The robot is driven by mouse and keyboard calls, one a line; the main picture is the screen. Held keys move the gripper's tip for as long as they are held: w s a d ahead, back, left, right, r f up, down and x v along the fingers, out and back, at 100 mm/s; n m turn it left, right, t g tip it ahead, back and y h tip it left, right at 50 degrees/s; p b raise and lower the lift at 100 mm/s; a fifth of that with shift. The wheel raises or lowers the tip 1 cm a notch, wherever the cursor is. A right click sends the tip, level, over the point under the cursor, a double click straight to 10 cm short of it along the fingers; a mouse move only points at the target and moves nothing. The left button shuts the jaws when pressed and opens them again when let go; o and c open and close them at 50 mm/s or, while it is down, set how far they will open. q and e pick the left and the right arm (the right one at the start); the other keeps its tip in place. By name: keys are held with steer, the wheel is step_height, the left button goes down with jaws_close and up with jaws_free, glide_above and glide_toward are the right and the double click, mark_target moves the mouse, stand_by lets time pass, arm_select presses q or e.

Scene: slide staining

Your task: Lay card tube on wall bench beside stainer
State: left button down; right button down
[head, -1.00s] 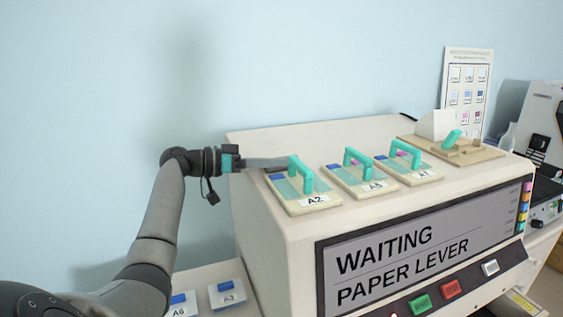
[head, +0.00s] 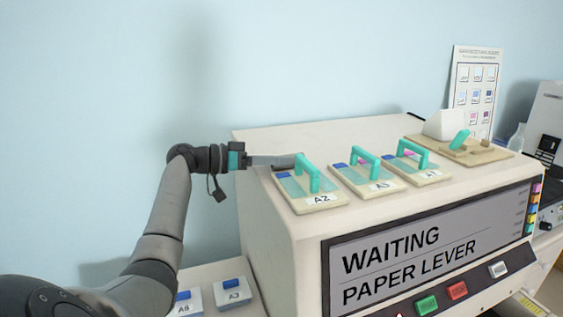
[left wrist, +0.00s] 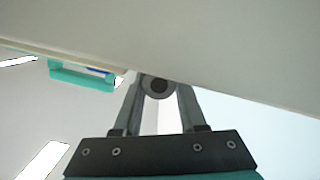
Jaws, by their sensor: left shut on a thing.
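My left gripper (head: 275,161) reaches in from the left over the stainer (head: 285,232), close behind the rack labelled A2 (head: 312,199). In the left wrist view its fingers (left wrist: 157,92) are shut on a small dark round thing (left wrist: 157,86). I cannot tell whether this is the card tube; no card tube shows clearly elsewhere. The stainer's display reads "WAITING PAPER LEVER". A low pale bench (head: 202,273) lies left of the stainer, against the wall. My right gripper is out of view.
Several teal-handled racks stand along the stainer top, with a beige board (head: 480,155) behind them at right. Two small labelled blocks, including A3 (head: 233,292), sit on the low bench. A printed sign (head: 474,90) stands at the back. Glassware and an instrument are at far right.

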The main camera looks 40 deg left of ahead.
arm_select(q)
step_height(320, 180, up, 20)
steer(key=shift+p, duration=0.45)
steer(key=shift+f, duration=0.15)
